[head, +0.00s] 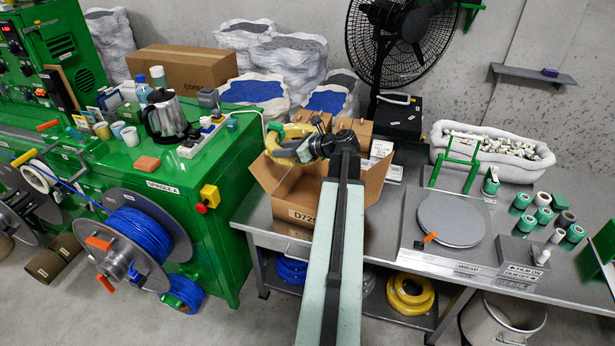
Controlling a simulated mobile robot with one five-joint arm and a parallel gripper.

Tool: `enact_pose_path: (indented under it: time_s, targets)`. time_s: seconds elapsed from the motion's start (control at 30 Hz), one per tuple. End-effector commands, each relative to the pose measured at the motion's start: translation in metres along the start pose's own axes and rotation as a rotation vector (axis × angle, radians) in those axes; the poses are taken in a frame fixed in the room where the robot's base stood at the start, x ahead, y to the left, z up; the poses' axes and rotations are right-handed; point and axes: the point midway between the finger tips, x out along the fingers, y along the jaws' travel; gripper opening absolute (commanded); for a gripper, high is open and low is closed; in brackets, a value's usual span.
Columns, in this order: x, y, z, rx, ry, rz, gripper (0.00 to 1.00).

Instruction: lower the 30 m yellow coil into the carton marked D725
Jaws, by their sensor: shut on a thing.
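My gripper (302,148) is shut on a yellow coil (283,132), which hangs at the far left end of my arm's reach in the head view. The coil is partly hidden behind my gripper; any length mark on it cannot be read. The open carton (280,207) stands on the steel bench with its flaps spread. Its front label reads D725 or similar, partly covered by my arm. The coil is over the carton's back left part in the picture; how high it is above the rim, I cannot tell. The carton's inside is mostly hidden by my arm.
A green machine (225,190) with a kettle (167,118) stands left of the bench. A fan (400,40) is behind. A round wrapping plate (450,219) and several small rolls (544,199) are to the right. Another yellow coil (409,293) lies on the lower shelf.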

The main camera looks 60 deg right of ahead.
Motion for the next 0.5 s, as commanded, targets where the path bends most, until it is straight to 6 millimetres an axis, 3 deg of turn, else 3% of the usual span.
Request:
enact_pose_path:
  time_s: [0.03,0.2,0.33,0.5]
  targets:
    - [0.010,-0.013,-0.033,0.013,0.000,-0.046,0.00]
    - [0.013,-0.055,-0.081,0.054,0.003,-0.201,0.00]
    - [0.011,-0.075,-0.102,0.075,0.001,-0.279,0.00]
    - [0.008,-0.087,-0.110,0.086,0.000,-0.324,0.00]
